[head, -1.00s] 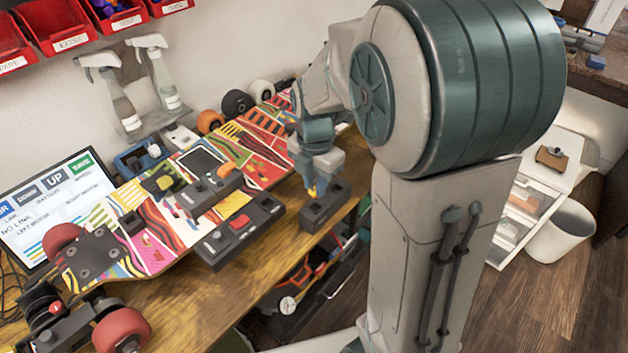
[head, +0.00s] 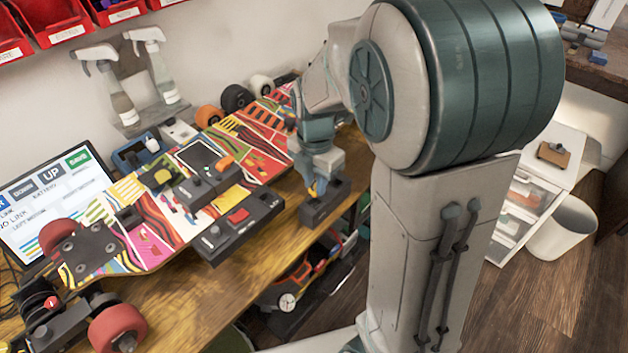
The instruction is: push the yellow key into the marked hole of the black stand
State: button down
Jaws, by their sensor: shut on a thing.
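The black stand (head: 325,205) sits on the wooden bench near its front edge, right of the control box. My gripper (head: 318,186) points down just above the stand's left part. It is shut on the yellow key (head: 312,191), of which only a small bit shows at the fingertips. The key's lower end is at or just above the stand's top; I cannot tell whether it is in a hole. The hole's marking is too small to make out, and my fingers hide part of the stand's top.
A black control box (head: 240,228) with a red switch lies left of the stand. A colourful skateboard deck (head: 150,240) lies behind it, with a screen (head: 55,205) at the left. Two spray bottles (head: 120,100) stand by the wall. Bare bench (head: 215,290) shows at the front left.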

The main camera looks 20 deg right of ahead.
jog(key=shift+f+b, duration=1.55)
jog(key=shift+f, duration=0.1)
dwell(2.4)
jog(key=c, duration=0.9)
grip_release()
jog(key=shift+w+r, duration=0.1)
jog(key=shift+r, duration=0.2)
jog(key=shift+r+p, duration=1.1)
jog(key=shift+r, duration=0.15)
jog(key=shift+r, duration=0.1)
jog(key=shift+r+p, duration=2.3)
jog(key=shift+r, duration=0.6)
